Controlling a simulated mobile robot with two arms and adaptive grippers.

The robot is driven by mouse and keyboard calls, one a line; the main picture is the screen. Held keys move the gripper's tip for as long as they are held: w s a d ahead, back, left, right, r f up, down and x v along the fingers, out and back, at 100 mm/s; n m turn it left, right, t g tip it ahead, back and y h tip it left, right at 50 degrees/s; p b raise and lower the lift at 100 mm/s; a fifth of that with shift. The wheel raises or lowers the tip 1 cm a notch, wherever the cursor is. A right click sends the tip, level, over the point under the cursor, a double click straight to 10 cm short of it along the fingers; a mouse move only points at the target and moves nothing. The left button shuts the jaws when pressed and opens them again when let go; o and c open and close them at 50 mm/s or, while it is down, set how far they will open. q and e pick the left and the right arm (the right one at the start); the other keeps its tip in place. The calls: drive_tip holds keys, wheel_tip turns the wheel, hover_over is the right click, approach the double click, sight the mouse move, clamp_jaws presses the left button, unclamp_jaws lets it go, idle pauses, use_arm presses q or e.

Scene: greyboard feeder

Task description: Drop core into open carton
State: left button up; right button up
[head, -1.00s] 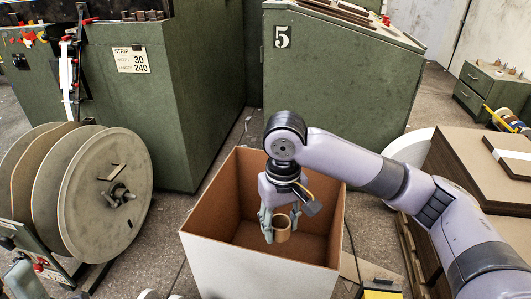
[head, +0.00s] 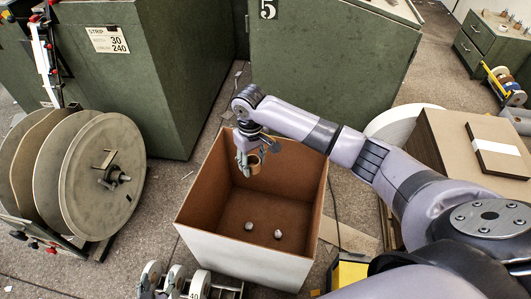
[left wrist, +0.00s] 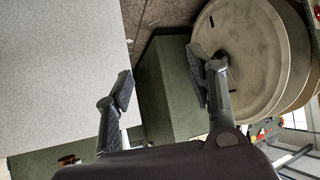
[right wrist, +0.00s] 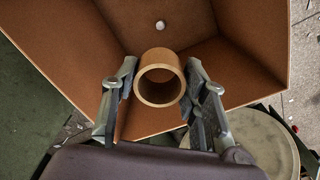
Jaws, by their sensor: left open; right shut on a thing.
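The core, a short brown tube (head: 254,165), is held by my right gripper (head: 249,163) over the inside of the open carton (head: 240,248), near its far wall. The carton is white outside and brown inside, with its top open. In the right wrist view the core (right wrist: 158,96) sits between the two fingers of my right gripper (right wrist: 160,92), its round opening facing the camera, with the carton's brown walls (right wrist: 75,45) beyond. My left gripper (left wrist: 165,88) is open and empty in the left wrist view; I cannot make it out in the head view.
Two small whitish lumps (head: 249,226) lie on the carton floor. Large grey discs (head: 100,178) stand left of the carton, and a green cabinet (head: 325,72) stands behind it. Stacked brown boards (head: 455,145) are at the right. Small rollers (head: 175,280) are at the front.

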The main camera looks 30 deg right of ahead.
drive_tip(key=p, duration=0.1)
drive_tip(key=d+p, duration=0.1)
drive_tip(key=shift+s+d+f+p, duration=0.2)
drive_tip(key=shift+d+p, duration=0.1)
use_arm(q)
drive_tip(key=s+a+f+g+y+p, duration=0.1)
drive_tip(key=s+a+f+g, duration=0.3)
drive_tip(key=s, duration=0.5)
drive_tip(key=s+a+f+g+y+p, duration=0.1)
drive_tip(key=s+a+f+g+p, duration=0.1)
drive_tip(key=s+f+g, duration=0.5)
wheel_tip(320, 180, up, 23)
drive_tip(key=w+t+b, duration=0.2)
drive_tip(key=t+b, duration=0.1)
drive_tip(key=b, duration=0.4)
drive_tip(key=shift+w+d+r+n+t, duration=0.2)
drive_tip(key=shift+d+n+t, duration=0.1)
drive_tip(key=shift+d+t, duration=0.1)
use_arm(e)
wheel_tip(320, 180, down, 8)
drive_tip(key=d+n, duration=0.1)
drive_tip(key=d, duration=0.1)
drive_tip(key=shift+s, duration=0.4)
drive_tip(key=shift+f, duration=0.1)
drive_tip(key=o, duration=0.9)
drive_tip(key=shift+c, duration=0.2)
